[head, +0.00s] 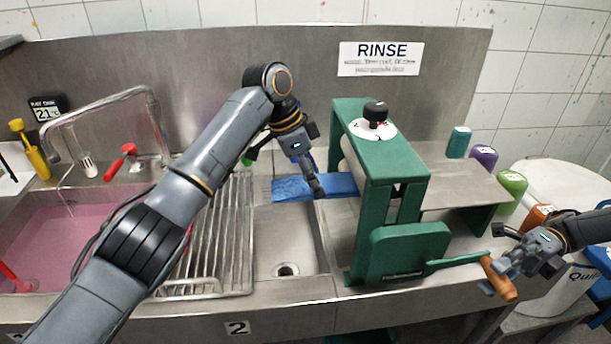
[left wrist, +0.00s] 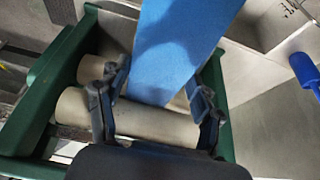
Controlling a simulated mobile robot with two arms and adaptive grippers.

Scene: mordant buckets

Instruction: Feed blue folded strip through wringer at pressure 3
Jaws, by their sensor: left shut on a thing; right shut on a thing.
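The blue folded strip (head: 290,189) lies flat at the left side of the green wringer (head: 398,160), its right end reaching the rollers. My left gripper (head: 316,187) is shut on the strip, close to the rollers. In the left wrist view the strip (left wrist: 178,45) runs between the fingers (left wrist: 155,105) to the pale rollers (left wrist: 140,117); where it meets them is partly hidden. My right gripper (head: 494,282) is shut on the wooden crank handle (head: 499,279) at the wringer's right. The black pressure knob (head: 376,112) sits on a white dial; its setting is too small to read.
A sink with pink liquid (head: 80,225) and a ribbed drainboard (head: 215,235) are at the left. A small basin with a drain (head: 285,270) lies before the wringer. Several coloured containers (head: 512,187) stand at the right, near a white bucket (head: 550,295).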

